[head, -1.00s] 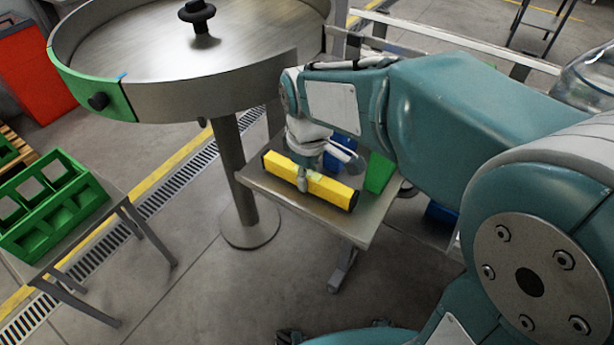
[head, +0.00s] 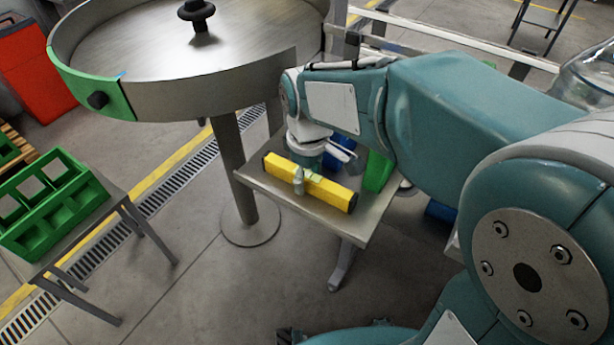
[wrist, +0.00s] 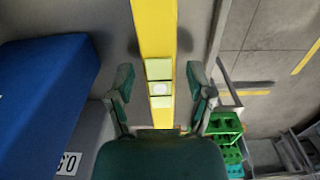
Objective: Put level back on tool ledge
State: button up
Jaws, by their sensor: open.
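The yellow level (head: 330,192) with dark end caps lies across the small steel ledge (head: 263,185), below the big round table. My gripper (head: 304,178) is at the middle of the level, with one finger in front of it. In the wrist view, the level (wrist: 154,30) runs up the picture between the two spread fingers of my gripper (wrist: 160,78). Gaps show between the fingers and the level's sides. Pale vial windows show on the level's face. The lower part of the level is hidden by my gripper's body.
A blue bin (wrist: 40,90) is close left of my gripper in the wrist view. A green bin (head: 377,172) stands at the ledge's right end. The round table (head: 220,85) rises behind. A green crate (head: 50,205) sits on a stand at left, with open floor between.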

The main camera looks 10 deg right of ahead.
aim_at(308, 175)
notch_tip(308, 175, up, 12)
jog(key=s+d+f+m+t, duration=0.2)
jog(key=s+d+m, duration=0.3)
jog(key=s, duration=0.1)
jog(key=s+d+f+m+t, duration=0.3)
jog(key=s+d+m, duration=0.2)
jog(key=s, duration=0.1)
jog(key=shift+s+d+t, duration=0.3)
jog(key=shift+s+d, duration=0.05)
jog(key=shift+d, duration=0.05)
dwell(1.0)
